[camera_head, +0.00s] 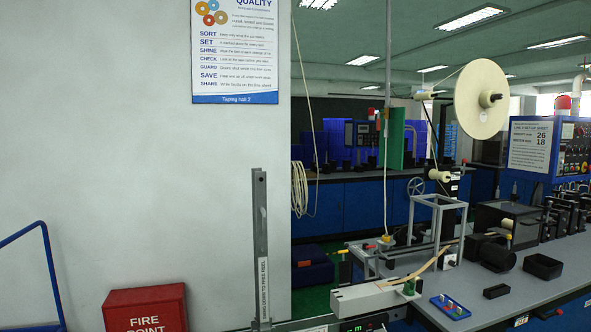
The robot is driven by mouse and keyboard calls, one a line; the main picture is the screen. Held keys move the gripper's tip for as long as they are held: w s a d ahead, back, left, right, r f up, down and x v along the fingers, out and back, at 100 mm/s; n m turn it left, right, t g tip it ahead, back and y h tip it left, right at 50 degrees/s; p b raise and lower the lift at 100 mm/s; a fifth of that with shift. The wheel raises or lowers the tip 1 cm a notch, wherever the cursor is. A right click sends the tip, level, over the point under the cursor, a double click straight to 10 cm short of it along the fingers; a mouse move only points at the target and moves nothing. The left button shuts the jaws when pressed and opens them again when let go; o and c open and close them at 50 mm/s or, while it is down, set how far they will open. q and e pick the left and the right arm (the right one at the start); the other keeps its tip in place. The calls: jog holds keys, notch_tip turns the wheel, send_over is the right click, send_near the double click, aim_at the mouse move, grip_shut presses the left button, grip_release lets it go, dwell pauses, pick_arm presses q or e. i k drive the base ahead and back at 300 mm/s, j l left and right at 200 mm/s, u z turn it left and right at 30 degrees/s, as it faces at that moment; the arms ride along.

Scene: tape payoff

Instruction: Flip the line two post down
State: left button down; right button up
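A grey metal post (260,215) stands upright in front of the pale wall, left of the middle of the view. It has a small hole near its top and a white vertical label (264,287) low down; the small print seems to mention swinging down to free a reel. Its foot is at the near left end of the grey bench, by the bottom edge of the view. Neither of my grippers is in view, and nothing touches the post.
A large cream reel (468,102) stands above the bench at the right. A white box (362,303), a blue tray (450,307) and black bins (543,266) sit on the bench. A red fire-point box (146,309) and blue rail (51,270) are at lower left.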

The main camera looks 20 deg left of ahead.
aim_at(260, 193)
jog(key=i+l, duration=0.9)
jog(key=i, duration=0.05)
